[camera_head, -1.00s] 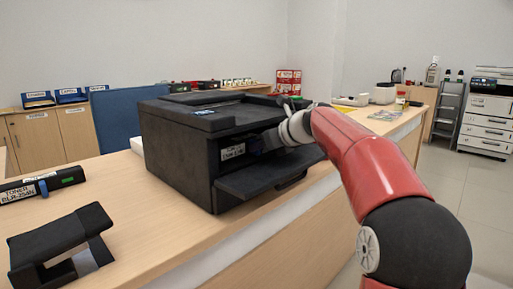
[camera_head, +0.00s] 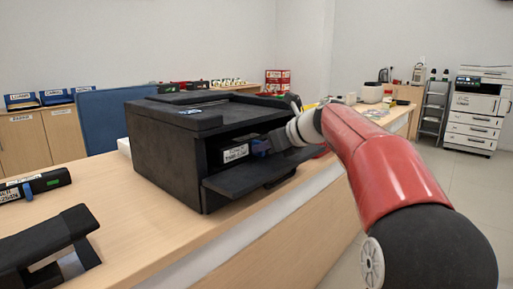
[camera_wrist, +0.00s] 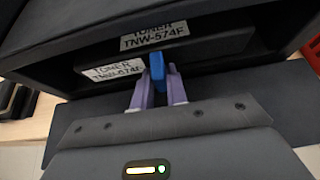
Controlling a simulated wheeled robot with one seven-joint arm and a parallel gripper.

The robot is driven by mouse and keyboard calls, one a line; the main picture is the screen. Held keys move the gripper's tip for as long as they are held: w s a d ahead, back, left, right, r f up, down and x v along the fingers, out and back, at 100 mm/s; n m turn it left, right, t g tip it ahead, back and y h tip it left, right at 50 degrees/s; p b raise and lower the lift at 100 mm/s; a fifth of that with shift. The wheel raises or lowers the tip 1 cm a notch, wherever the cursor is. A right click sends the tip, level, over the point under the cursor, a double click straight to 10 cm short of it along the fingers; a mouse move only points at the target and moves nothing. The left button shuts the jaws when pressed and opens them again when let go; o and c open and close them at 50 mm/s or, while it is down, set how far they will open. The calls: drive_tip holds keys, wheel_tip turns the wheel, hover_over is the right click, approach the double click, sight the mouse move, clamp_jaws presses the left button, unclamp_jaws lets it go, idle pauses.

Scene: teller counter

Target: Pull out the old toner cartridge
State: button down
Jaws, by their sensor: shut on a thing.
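A black printer (camera_head: 165,145) stands on the counter with its front flap (camera_head: 240,178) folded down. The old toner cartridge (camera_head: 235,153), black with a white label, shows in the printer's opening. In the wrist view its label (camera_wrist: 112,71) and blue tab (camera_wrist: 157,66) are seen from close up. My gripper (camera_wrist: 158,88) has its two purple fingers shut on the blue tab, one on each side. In the head view my gripper (camera_head: 268,145) is at the opening, above the flap. The cartridge's far end is hidden inside the printer.
Another black toner cartridge (camera_head: 42,183) lies on the counter (camera_head: 125,235) at the left. A black stand-like object (camera_head: 42,243) is in front of it. The flap lies close beneath my gripper.

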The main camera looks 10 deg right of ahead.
drive_tip(key=s+d+r, duration=0.1)
drive_tip(key=s+d, duration=0.5)
drive_tip(key=s, duration=0.3)
drive_tip(key=shift+d, duration=0.4)
drive_tip(key=shift+s, duration=0.15)
